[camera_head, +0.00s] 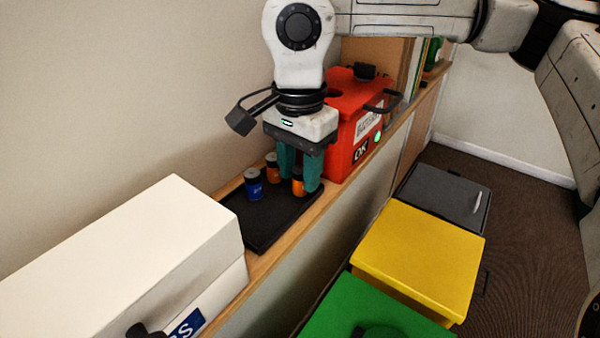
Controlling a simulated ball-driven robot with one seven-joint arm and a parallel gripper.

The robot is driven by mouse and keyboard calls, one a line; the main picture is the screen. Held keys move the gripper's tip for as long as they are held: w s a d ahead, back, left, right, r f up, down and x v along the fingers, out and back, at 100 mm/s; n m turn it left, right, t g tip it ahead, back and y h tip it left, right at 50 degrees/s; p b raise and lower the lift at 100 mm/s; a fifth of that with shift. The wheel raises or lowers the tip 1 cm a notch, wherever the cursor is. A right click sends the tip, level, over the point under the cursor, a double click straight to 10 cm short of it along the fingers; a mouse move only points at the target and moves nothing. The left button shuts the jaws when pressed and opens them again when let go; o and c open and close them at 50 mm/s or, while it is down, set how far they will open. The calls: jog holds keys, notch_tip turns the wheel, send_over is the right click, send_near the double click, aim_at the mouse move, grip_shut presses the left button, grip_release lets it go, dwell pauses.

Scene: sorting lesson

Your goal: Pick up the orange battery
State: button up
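A black tray (262,229) sits on the wooden ledge with small batteries standing upright on it. One orange battery (298,184) stands between the teal fingers of my gripper (300,176), close against the right finger. A second orange battery (272,173) stands just left of the left finger, and a blue battery (253,186) is at the tray's left. My gripper points down, with its fingertips low over the tray. I cannot tell whether the fingers press on the orange battery or stand apart from it.
A red battery box (342,150) with a handle stands right behind my gripper. A large white box (130,260) is at the left front. Below the ledge are yellow (420,245), green (350,305) and grey (440,197) bins. The tray's front part is bare.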

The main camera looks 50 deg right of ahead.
jog(key=shift+f, duration=0.5)
grip_shut()
jog(key=shift+r, duration=0.1)
